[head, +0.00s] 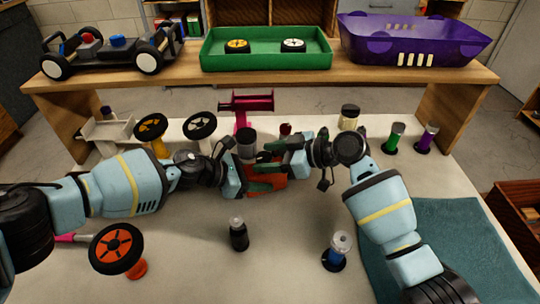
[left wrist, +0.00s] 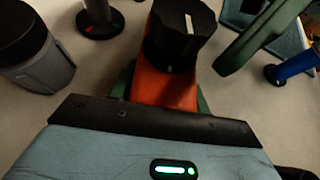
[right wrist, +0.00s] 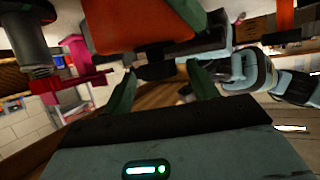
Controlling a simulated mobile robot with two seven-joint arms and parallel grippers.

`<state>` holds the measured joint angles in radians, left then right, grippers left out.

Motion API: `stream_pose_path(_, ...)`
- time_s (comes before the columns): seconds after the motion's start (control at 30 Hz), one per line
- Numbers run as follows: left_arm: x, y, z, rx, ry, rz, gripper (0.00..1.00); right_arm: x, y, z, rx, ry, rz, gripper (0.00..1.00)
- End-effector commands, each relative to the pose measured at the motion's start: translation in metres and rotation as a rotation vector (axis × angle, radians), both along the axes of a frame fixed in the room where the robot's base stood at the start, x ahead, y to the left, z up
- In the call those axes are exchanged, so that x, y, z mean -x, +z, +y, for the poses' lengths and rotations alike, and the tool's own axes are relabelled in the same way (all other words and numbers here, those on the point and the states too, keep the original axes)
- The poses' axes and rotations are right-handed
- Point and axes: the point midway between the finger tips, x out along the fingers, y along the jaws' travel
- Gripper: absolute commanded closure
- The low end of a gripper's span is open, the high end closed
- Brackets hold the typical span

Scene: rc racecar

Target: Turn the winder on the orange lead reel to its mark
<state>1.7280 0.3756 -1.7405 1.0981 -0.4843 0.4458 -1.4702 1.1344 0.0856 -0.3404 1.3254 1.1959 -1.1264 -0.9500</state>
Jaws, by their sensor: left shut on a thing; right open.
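The orange lead reel (head: 277,187) is held above the bench in the head view, partly hidden by my grippers. In the left wrist view, its orange body (left wrist: 165,88) lies between the green fingers of my left gripper (head: 260,176), which is shut on it. The black winder (left wrist: 180,35) sits at its far end with a white line on its top. My right gripper (head: 290,153) is open beside the winder; one green finger (left wrist: 262,38) shows right of it, apart from it. In the right wrist view, the orange body (right wrist: 140,25) is above the open fingers (right wrist: 162,90).
A grey jar with a dark lid (head: 246,143) and a magenta stand (head: 245,105) stand close behind the grippers. A dark bottle (head: 238,236), a blue spool (head: 338,248) and an orange-hubbed wheel (head: 118,248) stand in front. A wooden shelf (head: 300,80) spans the back.

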Motion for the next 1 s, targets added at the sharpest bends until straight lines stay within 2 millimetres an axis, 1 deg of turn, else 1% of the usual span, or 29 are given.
stream_pose_path(0.07,-0.0001,0.0,0.0002,0.0,0.0,0.0,0.73,0.0,0.0001,-0.0001,0.0,0.0,0.0,0.43)
stream_pose_path(0.4,-0.0002,0.0,0.0002,0.0,0.0,0.0,0.73,0.0002,0.0001,-0.0003,0.0,0.0,0.001,0.86)
stream_pose_path(0.53,-0.0002,0.0,0.0002,0.0,0.001,0.0,0.73,0.001,-0.0003,-0.0002,0.001,-0.019,0.001,0.87)
stream_pose_path(0.8,-0.0002,-0.0001,0.0003,0.0,0.001,0.0,0.73,0.0026,-0.0003,0.0005,0.0,-0.131,0.001,0.87)
stream_pose_path(1.0,-0.0004,0.0,0.0004,0.0,0.002,0.0,0.73,0.0022,-0.0002,0.0004,0.0,-0.141,0.001,0.87)
